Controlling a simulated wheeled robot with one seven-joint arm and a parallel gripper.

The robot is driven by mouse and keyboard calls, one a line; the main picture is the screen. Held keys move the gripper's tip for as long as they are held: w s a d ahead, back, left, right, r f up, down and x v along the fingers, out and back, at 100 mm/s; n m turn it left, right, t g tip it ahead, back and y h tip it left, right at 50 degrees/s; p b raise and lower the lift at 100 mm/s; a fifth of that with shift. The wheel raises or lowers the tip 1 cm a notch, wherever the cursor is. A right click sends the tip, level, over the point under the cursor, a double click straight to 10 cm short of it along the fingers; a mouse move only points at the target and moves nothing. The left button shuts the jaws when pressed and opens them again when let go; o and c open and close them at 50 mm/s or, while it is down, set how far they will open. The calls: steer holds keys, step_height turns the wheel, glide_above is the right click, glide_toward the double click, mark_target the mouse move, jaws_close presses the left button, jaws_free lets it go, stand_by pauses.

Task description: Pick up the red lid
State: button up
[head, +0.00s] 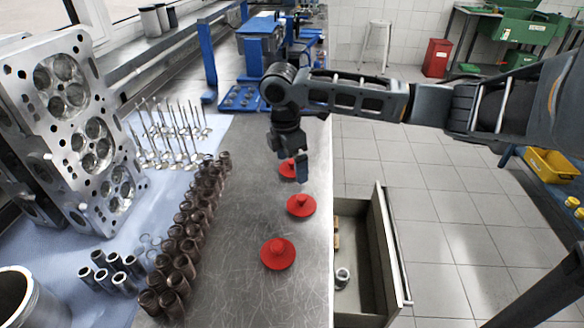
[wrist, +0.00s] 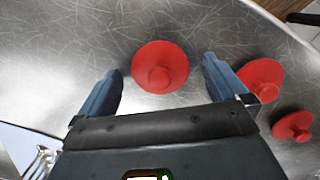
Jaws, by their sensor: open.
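Three red lids, each a disc with a round knob, stand in a row on the metal bench top: a near one (head: 278,254), a middle one (head: 301,206) and a far one (head: 287,168) partly hidden by my gripper (head: 301,168). My gripper points down above the bench near the far lid, open and empty. In the wrist view, one red lid (wrist: 160,67) shows between the two fingers, with no visible contact. Another red lid (wrist: 262,76) is partly behind the right finger, and a third (wrist: 294,126) is farther right.
Several brown springs (head: 188,232) and upright valves (head: 175,130) stand left of the lids, with a cylinder head (head: 85,140) behind. An open drawer (head: 390,235) juts out right of the bench. A blue stand (head: 207,55) is at the back. Bench around the near lids is clear.

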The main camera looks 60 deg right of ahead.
steer(key=shift+c, duration=0.2)
steer(key=c, duration=1.1)
steer(key=shift+o, duration=0.2)
steer(key=shift+r, duration=0.15)
